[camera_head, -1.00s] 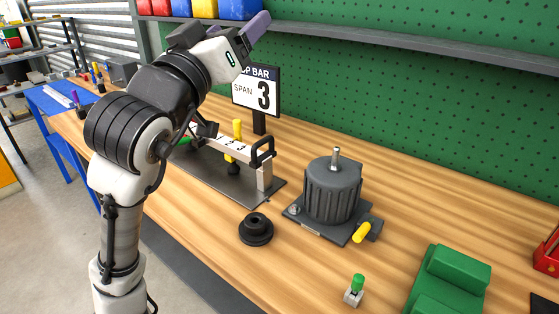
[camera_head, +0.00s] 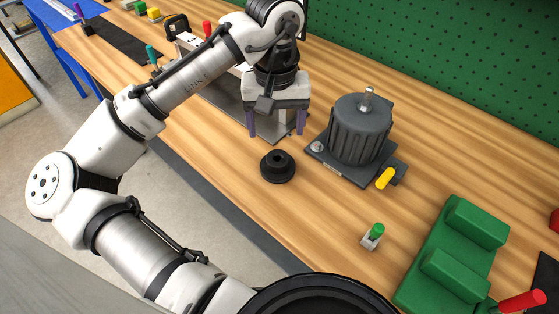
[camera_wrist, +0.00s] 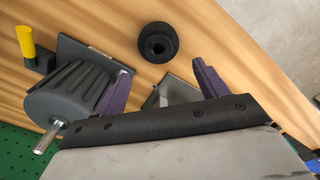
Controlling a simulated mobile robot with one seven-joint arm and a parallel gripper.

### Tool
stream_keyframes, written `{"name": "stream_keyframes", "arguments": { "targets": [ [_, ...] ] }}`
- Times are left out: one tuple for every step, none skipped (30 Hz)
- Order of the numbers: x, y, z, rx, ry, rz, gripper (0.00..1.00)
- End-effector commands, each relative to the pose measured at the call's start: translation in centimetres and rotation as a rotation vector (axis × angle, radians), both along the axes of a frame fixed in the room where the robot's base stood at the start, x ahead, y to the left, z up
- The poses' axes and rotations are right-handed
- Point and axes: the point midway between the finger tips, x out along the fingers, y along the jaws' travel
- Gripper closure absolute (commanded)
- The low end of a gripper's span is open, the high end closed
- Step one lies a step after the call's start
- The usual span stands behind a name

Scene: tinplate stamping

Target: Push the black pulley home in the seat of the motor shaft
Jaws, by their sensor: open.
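The black pulley (camera_head: 277,166) lies flat on the wooden bench, to the left of and in front of the motor (camera_head: 360,130). The grey ribbed motor stands upright on its base plate, with the bare metal motor shaft (camera_head: 367,98) pointing up from its top. My gripper (camera_head: 276,134) hangs fingers down above the bench, just behind the pulley, open and empty, with two purple fingers apart. In the wrist view the pulley (camera_wrist: 158,43) is beyond the fingertips and the shaft (camera_wrist: 47,138) shows at lower left.
A yellow-handled part (camera_head: 385,178) sticks out at the motor plate's front right. A small green-topped switch (camera_head: 373,236) and a green cradle block (camera_head: 454,254) stand to the right. The bench between pulley and switch is clear.

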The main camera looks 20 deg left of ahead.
Motion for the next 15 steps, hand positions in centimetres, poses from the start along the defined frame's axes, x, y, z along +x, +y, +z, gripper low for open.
{"name": "stream_keyframes", "arguments": {
  "targets": [
    [-0.1,0.0,-0.9,0.000,0.001,-0.001,0.27],
    [-0.1,0.0,-1.4,-0.001,0.000,-0.001,0.27],
    [0.0,0.0,-2.1,-0.001,0.000,0.000,0.27],
    [0.0,0.0,-2.5,0.000,-0.001,0.000,0.27],
    [0.0,0.0,-2.8,-0.001,0.000,0.000,0.27],
    [0.0,-0.1,-3.2,0.000,-0.001,-0.001,0.27],
    [0.0,-0.1,-3.4,-0.001,-0.003,-0.001,0.27],
    [0.0,-0.1,-3.6,-0.001,-0.004,-0.001,0.27],
    [0.0,-0.1,-3.7,-0.001,-0.004,-0.002,0.27],
    [0.0,-0.1,-3.9,-0.001,-0.004,-0.002,0.27],
    [0.0,-0.1,-4.1,0.000,-0.002,-0.002,0.27],
    [-0.1,-0.1,-4.4,0.000,-0.002,-0.002,0.27],
    [-0.1,-0.2,-4.8,-0.001,-0.002,-0.001,0.27],
    [-0.2,-0.2,-5.2,0.000,-0.002,-0.001,0.27],
    [-0.2,-0.3,-5.8,0.000,-0.001,-0.002,0.27]
  ]
}}
